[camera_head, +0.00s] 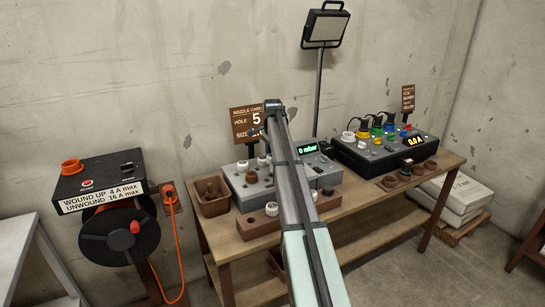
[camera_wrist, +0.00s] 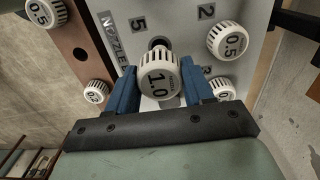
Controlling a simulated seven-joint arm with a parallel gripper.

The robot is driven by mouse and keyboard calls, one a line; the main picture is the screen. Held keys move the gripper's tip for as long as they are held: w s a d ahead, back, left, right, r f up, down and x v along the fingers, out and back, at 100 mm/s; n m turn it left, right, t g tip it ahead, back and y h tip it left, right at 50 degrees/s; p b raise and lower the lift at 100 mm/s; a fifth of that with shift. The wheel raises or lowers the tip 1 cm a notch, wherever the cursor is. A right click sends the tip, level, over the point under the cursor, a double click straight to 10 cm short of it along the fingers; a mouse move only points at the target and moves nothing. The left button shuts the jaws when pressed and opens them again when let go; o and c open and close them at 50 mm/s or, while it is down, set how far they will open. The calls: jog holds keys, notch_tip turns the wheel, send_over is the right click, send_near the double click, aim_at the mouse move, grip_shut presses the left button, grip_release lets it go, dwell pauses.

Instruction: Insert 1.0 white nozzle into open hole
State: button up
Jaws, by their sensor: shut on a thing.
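In the wrist view my gripper (camera_wrist: 158,68) has its blue fingers shut on a white ribbed nozzle marked 1.0 (camera_wrist: 157,84). A dark opening (camera_wrist: 158,43) in the grey panel shows just beyond the nozzle, beside the printed 5. The nozzle partly covers this area, and I cannot tell whether its tip touches the panel. In the head view the grey nozzle block (camera_head: 262,191) stands on the table, with my arm across it; the held nozzle cannot be made out there. The brown card (camera_head: 246,124) reads hole 5; its size figure is hidden.
A white 0.5 nozzle (camera_wrist: 227,41) sits by number 2, and another nozzle (camera_wrist: 222,88) is close to the right finger. A wooden rack (camera_head: 258,224) with white nozzles lies in front of the block. A brown bin (camera_head: 213,207) is left; a cabled box (camera_head: 373,153) is right.

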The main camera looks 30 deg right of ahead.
jog(key=shift+f, duration=2.45)
dwell(2.0)
jog(key=o, duration=1.6)
jog(key=shift+r, duration=3.75)
